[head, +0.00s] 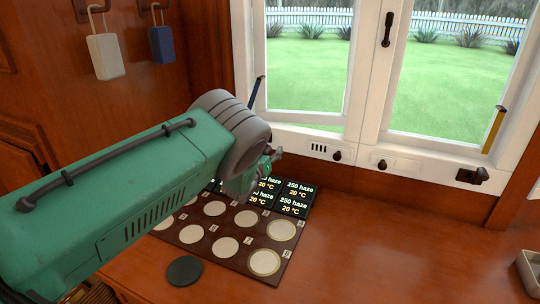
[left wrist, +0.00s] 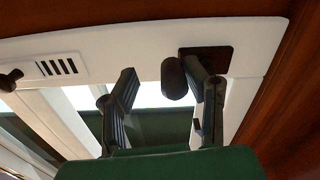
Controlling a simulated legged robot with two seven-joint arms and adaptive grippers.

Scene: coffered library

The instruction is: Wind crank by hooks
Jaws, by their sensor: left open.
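A crank with a dark rounded knob (left wrist: 174,78) and a dark plate (left wrist: 208,60) on the white window frame shows in the left wrist view. In the head view my arm hides this crank. The hooks (head: 97,8) are on the wood wall at upper left, holding a white tag and a blue tag. My left gripper (head: 274,155) is at the window frame, mostly behind my wrist. In the left wrist view its fingers (left wrist: 160,80) are apart, with the knob between them in the picture, nearer the right finger. I cannot tell if they touch it. My right gripper is not in view.
A second dark crank (head: 472,176) is at the frame's right end. A vent grille (head: 318,148) and small knobs sit between. A dark board (head: 232,262) with pale discs and displays lies below my arm, with a black disc (head: 184,270).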

